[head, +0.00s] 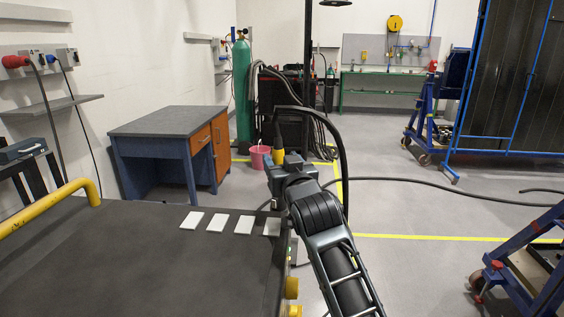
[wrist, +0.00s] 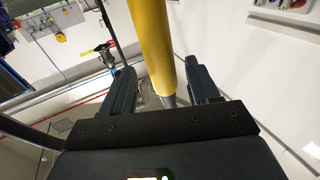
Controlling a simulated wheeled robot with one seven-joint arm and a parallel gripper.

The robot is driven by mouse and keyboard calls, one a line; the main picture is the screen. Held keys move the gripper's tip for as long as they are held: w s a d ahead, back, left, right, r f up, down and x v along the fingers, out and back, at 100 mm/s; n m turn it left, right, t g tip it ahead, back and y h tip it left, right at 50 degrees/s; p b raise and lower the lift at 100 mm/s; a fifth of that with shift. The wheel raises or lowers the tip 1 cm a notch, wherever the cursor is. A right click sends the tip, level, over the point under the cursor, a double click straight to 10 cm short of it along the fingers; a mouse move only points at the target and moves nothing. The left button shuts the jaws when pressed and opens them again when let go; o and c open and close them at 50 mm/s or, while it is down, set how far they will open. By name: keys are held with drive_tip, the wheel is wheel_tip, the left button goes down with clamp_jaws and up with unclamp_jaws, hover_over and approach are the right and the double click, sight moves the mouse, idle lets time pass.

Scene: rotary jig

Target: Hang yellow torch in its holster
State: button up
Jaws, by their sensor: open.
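The yellow torch (head: 279,156) stands roughly upright at the end of my arm in the head view, with a dark upper part above its yellow body. In the wrist view its yellow body (wrist: 151,42) passes between the two fingers of my gripper (wrist: 163,70) and ends in a grey tip near the palm. The jaws are open, with a gap visible beside the torch; whether a finger touches it I cannot tell. My gripper (head: 285,168) is small in the head view. I cannot make out a holster in either view.
A dark table (head: 150,255) with several pale plates lies at front left, with a yellow rail (head: 50,208). A black hose (head: 341,150) arches beside my gripper. Behind are a blue desk (head: 160,150), pink bucket (head: 259,157) and green cylinder (head: 242,95).

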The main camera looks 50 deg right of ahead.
drive_tip(key=v, duration=0.4)
drive_tip(key=f+b+v, duration=0.1)
drive_tip(key=v, duration=0.2)
drive_tip(key=shift+w, duration=0.15)
drive_tip(key=shift+s+a+r, duration=0.25)
drive_tip(key=shift+s+r, duration=0.15)
drive_tip(key=shift+s, duration=0.05)
drive_tip(key=shift+s, duration=0.1)
